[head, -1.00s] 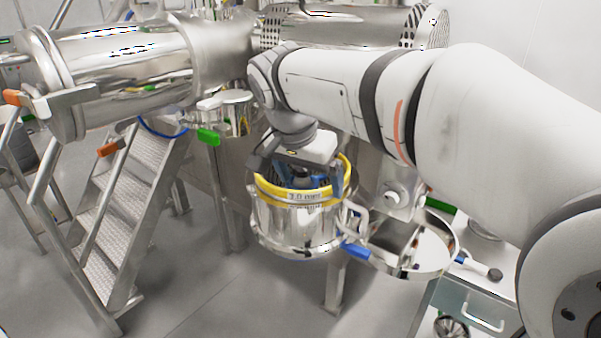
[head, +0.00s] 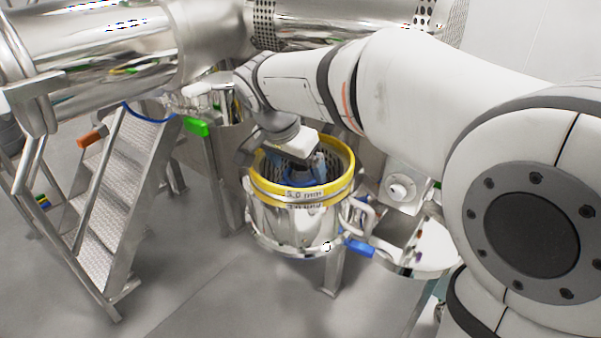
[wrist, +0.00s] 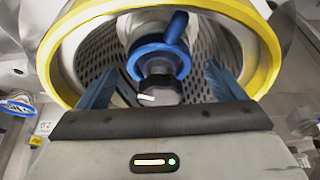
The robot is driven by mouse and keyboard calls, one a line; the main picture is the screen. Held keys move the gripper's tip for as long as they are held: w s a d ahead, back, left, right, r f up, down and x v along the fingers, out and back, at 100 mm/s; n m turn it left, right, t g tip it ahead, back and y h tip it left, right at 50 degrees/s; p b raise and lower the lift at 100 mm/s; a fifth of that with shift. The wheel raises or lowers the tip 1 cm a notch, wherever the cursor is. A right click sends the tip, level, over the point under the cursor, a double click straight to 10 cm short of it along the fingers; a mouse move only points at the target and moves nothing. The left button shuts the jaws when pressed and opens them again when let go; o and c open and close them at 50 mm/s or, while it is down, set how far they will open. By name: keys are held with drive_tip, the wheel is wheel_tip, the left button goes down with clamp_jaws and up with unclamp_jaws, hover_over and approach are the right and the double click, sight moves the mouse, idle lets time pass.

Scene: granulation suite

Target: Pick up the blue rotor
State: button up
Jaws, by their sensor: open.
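The blue rotor (wrist: 157,58) sits inside a round perforated metal screen with a yellow rim (wrist: 60,83). It has a blue ring, a blue arm rising from it and a dark hub with a white mark. In the head view the yellow-rimmed screen (head: 340,187) sits in the steel housing, and my gripper (head: 303,165) reaches down over its opening. In the wrist view my gripper (wrist: 161,72) is open, its two blue fingers on either side of the rotor's hub, apart from it. My wrist hides part of the rotor in the head view.
A blue-handled clamp (head: 359,248) and an open steel ring cover (head: 425,255) are at the housing's right. Metal steps (head: 120,190) stand at the left. Large steel vessels (head: 90,50) fill the back. The floor in front is clear.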

drive_tip(key=shift+x, duration=0.8)
drive_tip(key=shift+c, duration=0.3)
drive_tip(key=shift+r, duration=0.1)
drive_tip(key=c, duration=1.2)
